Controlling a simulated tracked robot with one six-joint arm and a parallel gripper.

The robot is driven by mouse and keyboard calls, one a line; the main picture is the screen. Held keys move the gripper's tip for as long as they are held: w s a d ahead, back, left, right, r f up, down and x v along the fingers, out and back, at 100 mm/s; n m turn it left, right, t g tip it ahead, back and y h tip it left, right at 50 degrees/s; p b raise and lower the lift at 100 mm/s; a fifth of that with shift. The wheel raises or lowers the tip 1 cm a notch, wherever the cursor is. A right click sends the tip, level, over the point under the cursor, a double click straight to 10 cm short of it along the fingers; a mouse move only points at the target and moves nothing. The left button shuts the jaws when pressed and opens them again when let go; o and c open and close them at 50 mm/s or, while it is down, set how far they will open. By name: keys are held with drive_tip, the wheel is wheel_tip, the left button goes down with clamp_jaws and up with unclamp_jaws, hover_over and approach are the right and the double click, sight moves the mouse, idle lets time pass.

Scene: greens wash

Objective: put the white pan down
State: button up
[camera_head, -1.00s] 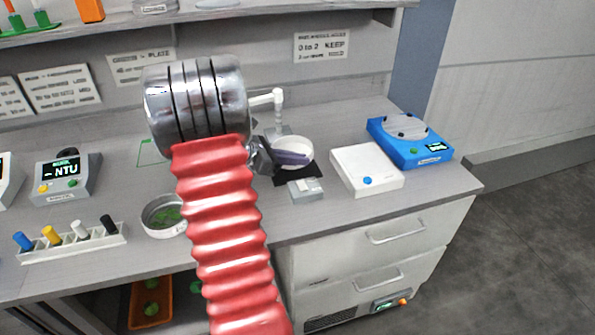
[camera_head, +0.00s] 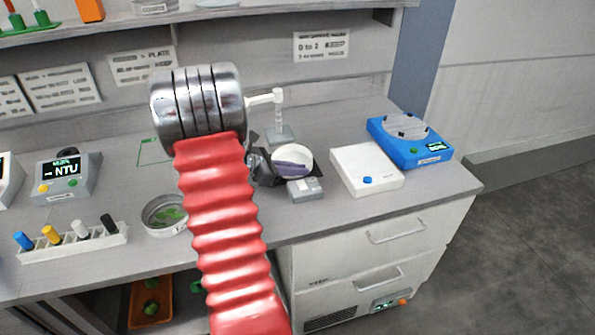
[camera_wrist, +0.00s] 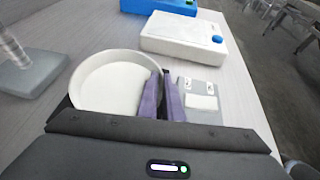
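The white pan (camera_head: 291,154) is a shallow round dish, and it shows large at the left of the wrist view (camera_wrist: 108,88). My gripper (camera_head: 290,168) has purple fingers that close on the pan's near-right rim, one inside the wall and one outside, as the wrist view (camera_wrist: 161,98) shows. The pan looks empty and tilted towards the head camera. Whether its underside touches the bench cannot be told. My red arm sleeve hides part of the bench left of the pan.
A small grey device (camera_head: 305,188) lies close to the pan. A white box (camera_head: 366,168) and a blue device (camera_head: 410,146) stand to the right. A pipe stand (camera_head: 280,134) is behind. A dish of greens (camera_head: 164,214) and a green outlined area (camera_head: 152,152) are left.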

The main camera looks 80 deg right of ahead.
drive_tip(key=shift+o, duration=1.1)
drive_tip(key=shift+f, duration=0.15)
drive_tip(key=v, duration=1.1)
drive_tip(key=shift+w+a, duration=0.1)
drive_tip(key=shift+w+a+r, duration=0.25)
drive_tip(key=shift+r, duration=0.05)
